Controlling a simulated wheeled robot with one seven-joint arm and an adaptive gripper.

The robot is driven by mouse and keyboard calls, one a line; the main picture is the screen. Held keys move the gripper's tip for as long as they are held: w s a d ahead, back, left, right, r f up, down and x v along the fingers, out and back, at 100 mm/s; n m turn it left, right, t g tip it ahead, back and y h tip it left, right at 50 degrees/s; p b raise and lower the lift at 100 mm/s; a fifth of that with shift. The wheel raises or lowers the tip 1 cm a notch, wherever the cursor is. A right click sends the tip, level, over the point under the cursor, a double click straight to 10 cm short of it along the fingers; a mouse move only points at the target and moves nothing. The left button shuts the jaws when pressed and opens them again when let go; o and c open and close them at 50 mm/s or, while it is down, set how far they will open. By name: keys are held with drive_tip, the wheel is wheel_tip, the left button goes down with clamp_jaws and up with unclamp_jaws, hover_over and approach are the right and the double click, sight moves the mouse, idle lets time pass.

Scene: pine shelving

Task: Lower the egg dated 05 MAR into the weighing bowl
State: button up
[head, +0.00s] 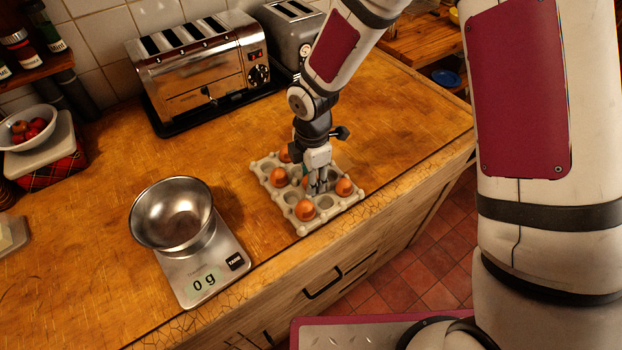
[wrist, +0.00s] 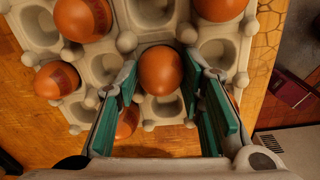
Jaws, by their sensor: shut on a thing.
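My gripper (head: 318,186) points down over the grey egg carton (head: 328,212). In the wrist view its green-padded fingers (wrist: 165,95) are shut on a brown egg (wrist: 160,70). The held egg is at a cup of the carton; I cannot tell whether it is clear of it. No date shows on its visible side. Other brown eggs stand in the carton, one at the front (head: 306,210) and one at the right (head: 344,187). Two in the wrist view (wrist: 82,18) (wrist: 57,80) bear dark stamps I cannot read. The steel weighing bowl (head: 172,215) is empty, left of the carton.
The bowl sits on a kitchen scale (head: 205,272) reading 0 g. A chrome toaster (head: 195,75) stands behind, with a second toaster (head: 288,30) beside it. A bowl of red fruit (head: 28,128) is at the left. The wooden counter (head: 238,180) between carton and scale is clear.

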wheel_tip(320, 180, up, 9)
drive_tip(key=shift+r, duration=0.15)
drive_tip(key=shift+s+a+r, duration=0.1)
drive_tip(key=shift+a+r, duration=0.15)
drive_tip(key=shift+r, duration=0.1)
drive_tip(key=s+a+r+b, duration=0.1)
drive_tip(key=s+a, duration=0.3)
drive_tip(key=a, duration=0.6)
drive_tip(key=s+a+r+b, duration=0.1)
drive_tip(key=s+a, duration=0.3)
drive_tip(key=a, duration=0.6)
drive_tip(key=s+a+r+b, duration=0.1)
drive_tip(key=s+a, duration=0.3)
drive_tip(key=a, duration=0.6)
drive_tip(key=shift+r, duration=0.45)
drive_tip(key=shift+a, duration=0.1)
drive_tip(key=shift+f, duration=0.15)
drive_tip(key=shift+f+b, duration=1.7)
drive_tip(key=shift+f, duration=1.65)
drive_tip(key=shift+f+b, duration=0.85)
drive_tip(key=shift+f, duration=0.65)
